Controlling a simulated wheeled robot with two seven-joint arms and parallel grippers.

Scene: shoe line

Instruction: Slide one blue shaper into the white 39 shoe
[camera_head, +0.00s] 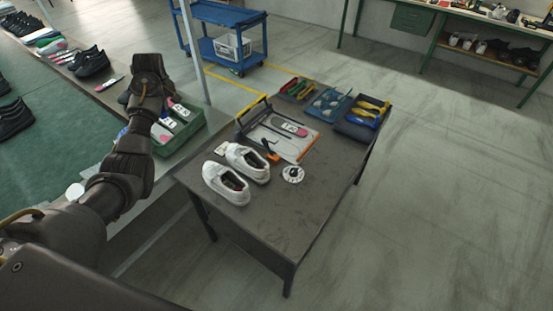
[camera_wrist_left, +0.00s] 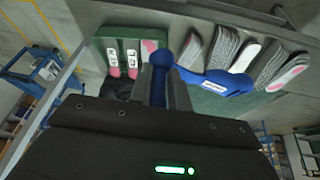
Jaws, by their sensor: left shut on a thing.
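My left gripper (camera_head: 148,88) is over the conveyor side, by the green bin (camera_head: 192,132). In the left wrist view, the gripper (camera_wrist_left: 163,88) is shut on a blue shaper (camera_wrist_left: 160,78), gripped at a narrow part with a rounded end. More blue shaper shape with a white label (camera_wrist_left: 216,80) lies just right of the fingers; whether it is a separate piece I cannot tell. A bit of blue (camera_head: 122,133) shows beside my arm in the head view. Two white shoes, a farther one (camera_head: 248,162) and a nearer one (camera_head: 224,184), stand on the dark table (camera_head: 270,218). Their size marks are unreadable.
A tray with an orange edge (camera_head: 297,150) and a white round object (camera_head: 293,174) lie beside the shoes. Tool trays, one blue (camera_head: 331,104), stand at the table's back. Insoles (camera_wrist_left: 124,62) lie in the green bin. The table's front right part is clear.

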